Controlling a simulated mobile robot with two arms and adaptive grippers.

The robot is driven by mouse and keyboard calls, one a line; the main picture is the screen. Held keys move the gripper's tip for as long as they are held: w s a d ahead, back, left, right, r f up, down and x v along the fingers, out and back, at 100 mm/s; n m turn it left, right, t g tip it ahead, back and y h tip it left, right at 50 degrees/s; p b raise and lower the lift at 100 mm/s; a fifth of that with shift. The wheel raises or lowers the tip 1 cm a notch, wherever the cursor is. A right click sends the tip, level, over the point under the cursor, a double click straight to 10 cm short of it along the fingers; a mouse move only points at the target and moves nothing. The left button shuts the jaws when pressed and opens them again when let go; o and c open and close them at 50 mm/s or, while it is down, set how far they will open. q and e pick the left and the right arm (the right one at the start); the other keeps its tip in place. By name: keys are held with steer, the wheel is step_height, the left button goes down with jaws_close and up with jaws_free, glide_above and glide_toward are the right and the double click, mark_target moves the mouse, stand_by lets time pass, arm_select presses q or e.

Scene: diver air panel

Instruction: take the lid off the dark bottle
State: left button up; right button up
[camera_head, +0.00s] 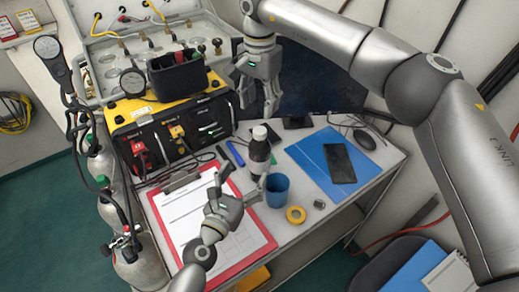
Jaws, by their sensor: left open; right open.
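The dark bottle (259,155) stands upright on the white table, with its white lid (260,132) on top. My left gripper (243,180) is open over the clipboard, in front of the bottle and to its left. Its fingers point up the picture, and one fingertip shows close to the bottle's base; I cannot tell whether they touch. My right gripper (257,104) is open and empty, fingers pointing down. It shows just above the lid in the picture, apparently behind the bottle and not touching it.
A blue cup (278,182) stands right of the bottle, near a yellow tape roll (296,214). A red clipboard (262,247) lies at left front. A blue folder (312,158) with a dark phone (339,163) lies right. The yellow-black air panel (150,108) stands behind left.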

mark_target(255, 159)
arm_select(q)
steer(key=shift+w+d+r, duration=0.25)
steer(key=shift+d+r, duration=0.35)
steer(key=shift+r, duration=0.1)
arm_select(e)
steer(key=shift+s+r, duration=0.4)
steer(key=shift+s, duration=0.25)
steer(key=shift+s+r, duration=0.35)
steer(key=shift+s, duration=0.25)
arm_select(q)
steer(key=x, duration=0.7)
steer(key=shift+a+f, duration=0.15)
steer(key=shift+f, duration=0.25)
arm_select(e)
steer(key=shift+w+f, duration=0.45)
steer(key=shift+w, duration=0.2)
arm_select(q)
steer(key=shift+w+d, duration=0.2)
steer(key=shift+w, duration=0.15)
arm_select(e)
steer(key=shift+r, duration=0.1)
arm_select(q)
steer(key=shift+w+d+r, duration=0.15)
steer(key=shift+w+r, duration=0.05)
arm_select(e)
steer(key=shift+s+r, duration=0.15)
steer(key=shift+s, duration=0.2)
arm_select(q)
steer(key=shift+w, duration=0.15)
